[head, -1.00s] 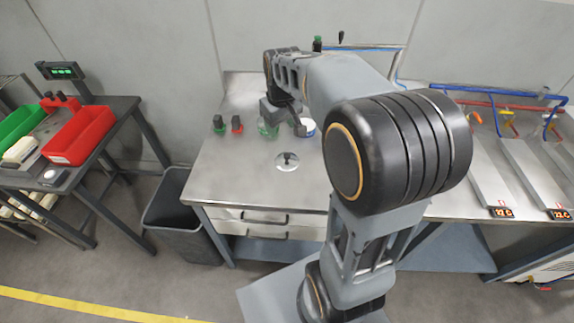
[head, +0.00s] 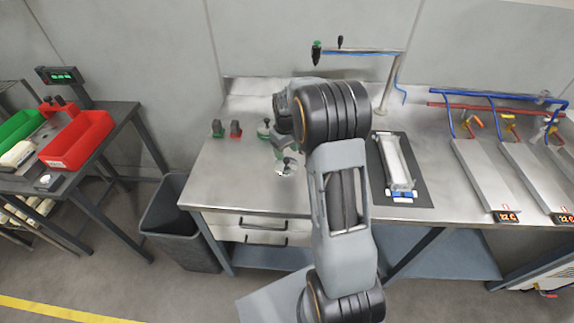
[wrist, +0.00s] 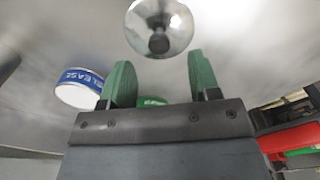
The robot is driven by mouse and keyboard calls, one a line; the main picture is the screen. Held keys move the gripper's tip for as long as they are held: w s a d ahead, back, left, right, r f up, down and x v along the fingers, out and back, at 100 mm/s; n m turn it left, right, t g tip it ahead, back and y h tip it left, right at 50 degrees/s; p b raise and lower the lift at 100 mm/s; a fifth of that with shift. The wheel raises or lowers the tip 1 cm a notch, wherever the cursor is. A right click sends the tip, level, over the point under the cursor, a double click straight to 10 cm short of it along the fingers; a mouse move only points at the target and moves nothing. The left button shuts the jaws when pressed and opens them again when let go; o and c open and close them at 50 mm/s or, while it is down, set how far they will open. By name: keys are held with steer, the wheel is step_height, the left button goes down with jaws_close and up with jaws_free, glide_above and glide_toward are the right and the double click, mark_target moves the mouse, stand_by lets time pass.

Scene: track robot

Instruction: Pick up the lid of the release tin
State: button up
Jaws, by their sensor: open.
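The lid (head: 284,171) is a round shiny metal disc with a dark knob. It lies on the steel worktop, apart from the tins. In the wrist view the lid (wrist: 160,24) is at the top centre, just beyond the fingertips. My gripper (wrist: 163,72) is open, its two green fingers apart with nothing held. In the head view my gripper (head: 285,153) is just behind and above the lid. The release tin (wrist: 80,88), white with a blue label, stands left of the fingers in the wrist view. My arm hides it in the head view.
A green tin (head: 264,131) stands left of my gripper. Two small dark-topped items, green (head: 217,129) and red (head: 236,130), stand further left. A dark mat (head: 417,188) with a metal tray lies to the right. The worktop's front left (head: 230,185) is clear.

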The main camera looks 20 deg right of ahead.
mark_target(287, 159)
steer(key=shift+f+p, duration=0.6)
steer(key=shift+f, duration=2.15)
steer(key=c, duration=1)
steer(key=shift+r, duration=0.1)
